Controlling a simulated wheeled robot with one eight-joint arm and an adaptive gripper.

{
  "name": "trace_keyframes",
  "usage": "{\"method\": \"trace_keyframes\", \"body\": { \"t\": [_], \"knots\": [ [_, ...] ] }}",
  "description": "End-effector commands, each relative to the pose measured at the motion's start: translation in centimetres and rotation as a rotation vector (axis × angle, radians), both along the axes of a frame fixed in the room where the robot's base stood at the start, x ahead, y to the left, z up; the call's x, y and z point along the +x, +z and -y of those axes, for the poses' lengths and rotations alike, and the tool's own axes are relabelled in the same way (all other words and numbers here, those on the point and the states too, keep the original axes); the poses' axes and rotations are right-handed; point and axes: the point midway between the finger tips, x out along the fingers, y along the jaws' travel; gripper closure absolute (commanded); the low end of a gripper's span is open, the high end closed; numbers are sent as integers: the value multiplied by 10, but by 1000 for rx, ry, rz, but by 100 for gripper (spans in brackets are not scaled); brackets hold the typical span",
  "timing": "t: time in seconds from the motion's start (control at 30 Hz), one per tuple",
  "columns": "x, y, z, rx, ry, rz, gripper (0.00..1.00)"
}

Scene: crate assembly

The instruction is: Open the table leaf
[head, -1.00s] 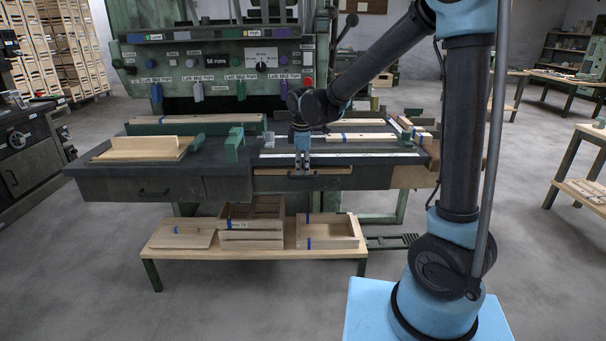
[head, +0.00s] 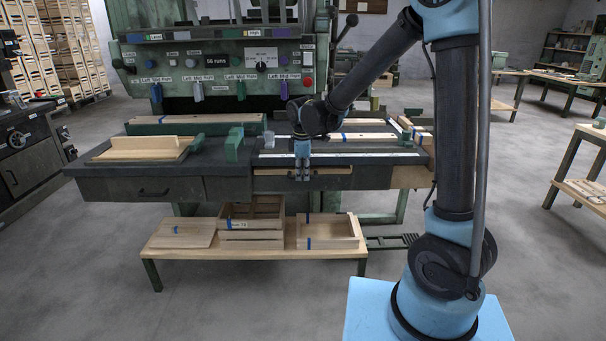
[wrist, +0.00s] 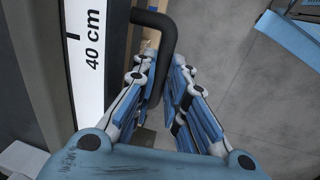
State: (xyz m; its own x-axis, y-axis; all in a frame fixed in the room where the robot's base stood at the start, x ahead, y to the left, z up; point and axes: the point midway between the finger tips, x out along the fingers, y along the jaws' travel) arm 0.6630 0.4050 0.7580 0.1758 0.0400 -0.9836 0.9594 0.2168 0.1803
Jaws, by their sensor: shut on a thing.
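The table leaf (head: 335,171) is a thin wooden strip along the front edge of the dark workbench, below a white scale. It looks folded down or flush with the front. Its dark bar handle is mostly hidden behind my gripper (head: 302,177) in the head view. In the wrist view the black curved handle (wrist: 167,33) passes between the fingers of my gripper (wrist: 161,78), which are shut on it. The white scale marked 40 cm (wrist: 88,60) lies just to the left of the handle.
The workbench (head: 215,167) carries green fixtures and boards, with a wooden panel (head: 140,150) at the left. A low wooden bench (head: 250,254) with crate parts stands beneath. The grey floor in front is clear. My blue base is at the lower right.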

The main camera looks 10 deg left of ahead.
Motion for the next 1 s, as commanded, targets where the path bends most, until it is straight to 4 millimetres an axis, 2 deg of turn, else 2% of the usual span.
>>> {"method": "trace_keyframes", "body": {
  "t": [0.17, 0.27, 0.7, 1.0],
  "knots": [
    [-14, 1, 3, 0, 1, 0, 100],
    [-32, 1, 7, -1, 3, 0, 100],
    [-157, 1, 38, 0, 5, 0, 100],
    [-213, 1, 51, 0, 4, 1, 100]
  ]
}}
